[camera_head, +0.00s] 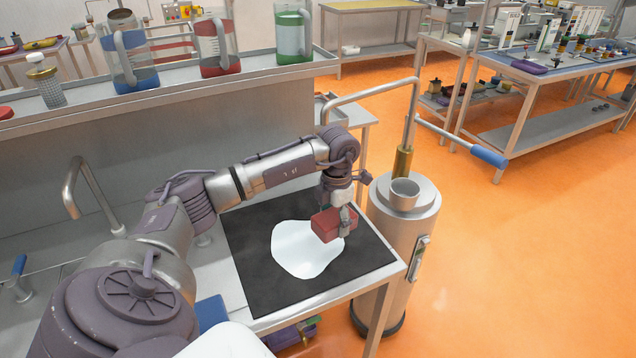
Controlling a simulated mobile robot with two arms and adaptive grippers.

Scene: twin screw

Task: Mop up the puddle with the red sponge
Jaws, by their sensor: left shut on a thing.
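The puddle (297,255) is a white, rounded patch on a black mat (252,240) on the metal table. The red sponge (327,225) is at the puddle's upper right edge, over part of it. My left gripper (346,224) is shut on the red sponge and points down at the mat. I cannot tell whether the sponge touches the puddle or is just above it. My right gripper is not in view.
A metal cylinder with a blue-handled lever (400,225) stands close to the table's right edge. A shelf (180,92) with several jugs runs behind my arm. A faucet (72,190) is at left. Orange floor lies open at right.

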